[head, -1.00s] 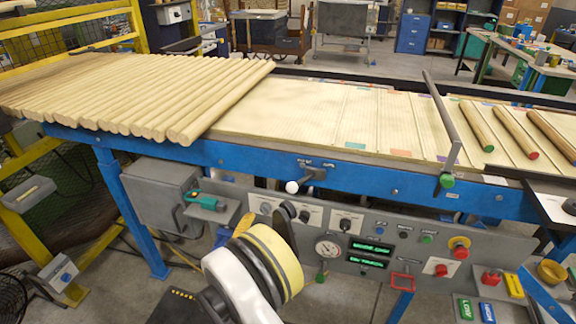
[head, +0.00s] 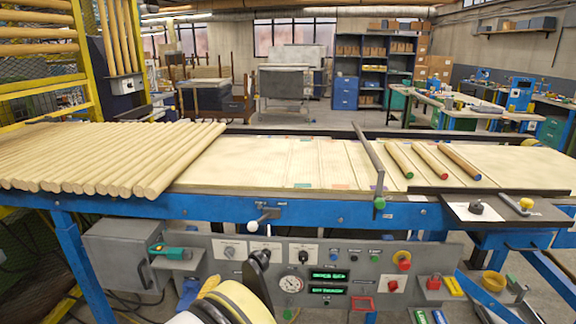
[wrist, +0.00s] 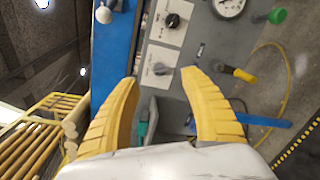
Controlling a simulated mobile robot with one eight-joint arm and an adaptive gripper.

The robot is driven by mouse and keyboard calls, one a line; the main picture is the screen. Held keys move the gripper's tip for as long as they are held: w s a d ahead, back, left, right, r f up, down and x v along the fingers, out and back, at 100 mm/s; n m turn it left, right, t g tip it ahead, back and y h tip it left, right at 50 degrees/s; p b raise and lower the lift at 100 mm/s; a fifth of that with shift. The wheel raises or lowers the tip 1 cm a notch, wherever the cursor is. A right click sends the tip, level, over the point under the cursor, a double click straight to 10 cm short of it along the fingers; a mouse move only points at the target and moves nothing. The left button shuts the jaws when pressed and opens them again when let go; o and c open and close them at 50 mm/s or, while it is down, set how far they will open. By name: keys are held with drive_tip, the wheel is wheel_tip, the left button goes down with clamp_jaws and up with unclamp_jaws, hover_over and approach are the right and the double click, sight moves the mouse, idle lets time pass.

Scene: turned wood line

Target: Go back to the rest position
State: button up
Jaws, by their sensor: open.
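My gripper (wrist: 163,110) shows in the wrist view with its two yellow fingers spread apart and nothing between them. Past the fingertips is the grey control panel (wrist: 185,60) with knobs and part of a gauge. In the head view, the yellow and white part of my arm (head: 232,303) is at the bottom edge, in front of the panel (head: 228,252). The fingertips are not visible in the head view.
A blue-framed line table (head: 330,212) spans the view. Many wooden rods (head: 110,158) lie at its left, and three colour-tipped rods (head: 430,160) lie apart at its right. A black bar (head: 367,160) crosses the bed. A grey box (head: 125,255) stands below left.

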drive_tip(key=w+d+r+m+g+h, duration=0.25)
drive_tip(key=d+r+m, duration=0.25)
drive_tip(key=d+r, duration=0.5)
drive_tip(key=s+d+r+m+g+y, duration=0.1)
drive_tip(key=s+d+r+m+g, duration=0.15)
drive_tip(key=d, duration=0.55)
drive_tip(key=s+d+r+m+g, duration=0.2)
drive_tip(key=s+d+r+m, duration=0.15)
drive_tip(key=d, duration=0.55)
drive_tip(key=s+d+r+m+g+y, duration=0.1)
drive_tip(key=s+d+m, duration=0.4)
drive_tip(key=s, duration=0.6)
drive_tip(key=s+d+m+g+y, duration=0.1)
drive_tip(key=s+d+m+y, duration=0.2)
drive_tip(key=s, duration=0.9)
drive_tip(key=d+m, duration=0.2)
drive_tip(key=d, duration=0.1)
drive_tip(key=shift+r+m+g, duration=0.3)
drive_tip(key=shift+r, duration=0.05)
